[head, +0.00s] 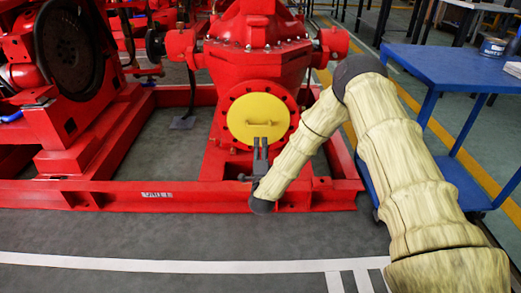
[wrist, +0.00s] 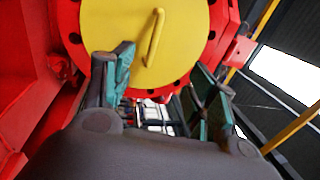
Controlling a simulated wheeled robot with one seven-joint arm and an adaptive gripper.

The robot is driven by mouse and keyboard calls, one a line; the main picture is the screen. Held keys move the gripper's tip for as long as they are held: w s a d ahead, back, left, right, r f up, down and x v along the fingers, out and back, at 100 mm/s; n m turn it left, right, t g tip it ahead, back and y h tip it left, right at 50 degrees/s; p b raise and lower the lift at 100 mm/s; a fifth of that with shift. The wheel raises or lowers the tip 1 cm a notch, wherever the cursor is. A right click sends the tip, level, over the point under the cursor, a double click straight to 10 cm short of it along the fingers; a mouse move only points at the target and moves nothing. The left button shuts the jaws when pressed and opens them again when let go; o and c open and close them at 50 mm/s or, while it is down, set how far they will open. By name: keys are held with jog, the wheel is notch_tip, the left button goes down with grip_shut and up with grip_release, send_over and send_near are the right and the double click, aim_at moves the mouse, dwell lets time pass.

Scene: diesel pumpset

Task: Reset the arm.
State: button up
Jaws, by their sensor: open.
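My arm, in a pale cream cover, comes in from the right of the head view and bends down to the left. My gripper (head: 260,157) stands upright in front of the red pump, just below the middle of the yellow round cover (head: 258,118). In the wrist view my gripper (wrist: 160,95) has its two green-padded fingers wide apart with nothing between them. The yellow cover (wrist: 185,35) with its bar handle (wrist: 154,38) lies beyond the fingertips. I cannot tell the exact gap between fingers and cover.
The red pump (head: 256,58) sits on a red base frame (head: 150,196). A blue table (head: 455,68) with a can (head: 493,47) stands at the right. A large dark wheel (head: 75,45) is at the left. Grey floor with white lines (head: 150,264) is clear in front.

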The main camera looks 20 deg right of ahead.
jog(key=s+a+f+n+g+y+p, duration=0.3)
jog(key=s+f+n+g, duration=0.25)
jog(key=s+f, duration=0.5)
jog(key=s+a+f+n+g+y+p, duration=0.2)
jog(key=s+a+f+n+g+y, duration=0.15)
jog(key=s+f+n, duration=0.7)
jog(key=s+d+r+n+g+p, duration=0.2)
jog(key=s+g, duration=0.3)
jog(key=s, duration=1.3)
jog(key=s+d+r+n+g+p, duration=0.25)
jog(key=s+g, duration=0.35)
jog(key=s, duration=1.2)
notch_tip(320, 180, up, 36)
jog(key=w+p, duration=0.1)
jog(key=p, duration=3.6)
jog(key=shift+h, duration=0.45)
